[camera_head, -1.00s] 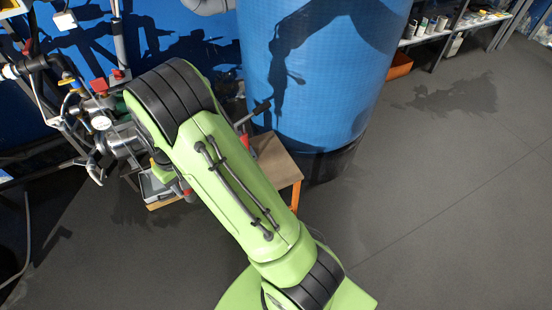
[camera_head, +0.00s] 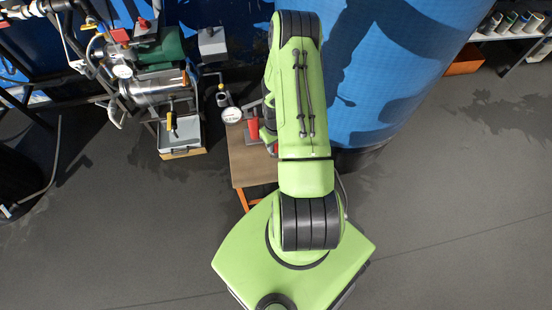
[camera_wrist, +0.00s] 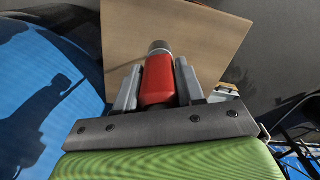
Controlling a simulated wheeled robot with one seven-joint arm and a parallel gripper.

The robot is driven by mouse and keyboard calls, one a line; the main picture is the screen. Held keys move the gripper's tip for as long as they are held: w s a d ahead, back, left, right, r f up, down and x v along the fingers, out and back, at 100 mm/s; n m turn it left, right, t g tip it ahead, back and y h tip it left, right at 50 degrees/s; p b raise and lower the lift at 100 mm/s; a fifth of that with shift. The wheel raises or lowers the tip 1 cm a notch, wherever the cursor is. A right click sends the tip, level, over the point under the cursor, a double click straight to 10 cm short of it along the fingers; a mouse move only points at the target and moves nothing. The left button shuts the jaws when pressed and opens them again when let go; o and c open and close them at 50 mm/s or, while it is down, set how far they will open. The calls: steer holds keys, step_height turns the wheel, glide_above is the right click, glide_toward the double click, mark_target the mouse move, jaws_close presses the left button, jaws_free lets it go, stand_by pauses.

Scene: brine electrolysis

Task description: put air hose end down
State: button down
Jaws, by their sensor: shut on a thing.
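My gripper (camera_wrist: 158,90) is shut on the air hose end (camera_wrist: 158,80), a red cylinder with a dark grey tip, in the wrist view. One grey finger stands on each side of it. The tip points away from my wrist, toward a brown wooden table top (camera_wrist: 205,40). I cannot tell whether the tip touches the wood. In the head view my arm hides the gripper. The brown table (camera_head: 243,168) shows there beside my arm. No hose line can be made out behind the red end.
A red object (camera_head: 253,129) and a round gauge (camera_head: 232,115) are by the table's back edge. A large blue tank (camera_head: 385,75) stands right of my arm. A steel pump assembly (camera_head: 152,90) with a tray below is at left. The floor at right is clear.

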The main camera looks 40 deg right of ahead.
step_height(320, 180, down, 9)
steer(key=b, duration=0.2)
steer(key=shift+b, duration=0.35)
steer(key=c, duration=0.7)
jaws_free()
steer(key=shift+r, duration=0.1)
